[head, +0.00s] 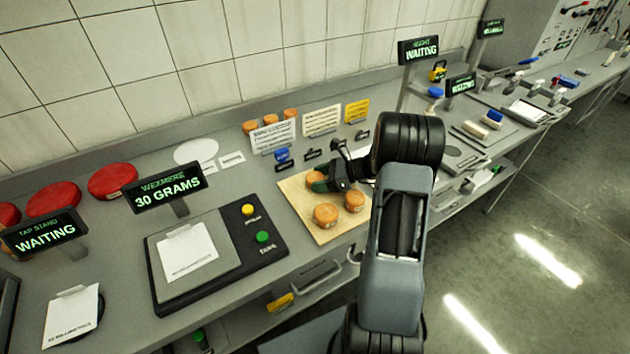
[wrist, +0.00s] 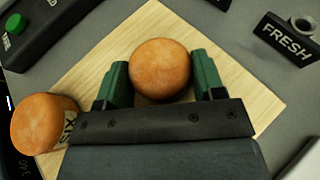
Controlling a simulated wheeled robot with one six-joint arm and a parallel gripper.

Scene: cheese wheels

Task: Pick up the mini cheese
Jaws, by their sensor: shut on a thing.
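My gripper (wrist: 160,84) is shut on a mini cheese (wrist: 160,68), a small orange-brown round, with one green jaw on each side of it. In the wrist view this cheese is over the wooden board (wrist: 90,68); I cannot tell whether it touches the board. In the head view my gripper (head: 326,183) is over the far part of the board, and the held cheese (head: 316,180) is partly hidden by it. Two other mini cheeses, a left one (head: 326,215) and a right one (head: 354,200), sit on the board's nearer part. One cheese (wrist: 42,122) shows at lower left in the wrist view.
Left of the board stands a scale (head: 205,257) with a "30 GRAMS" display (head: 168,188). More small cheeses (head: 270,119) sit behind the cards at the back. Red wheels (head: 112,180) lie at left. A "FRESH" sign (wrist: 288,38) stands beside the board.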

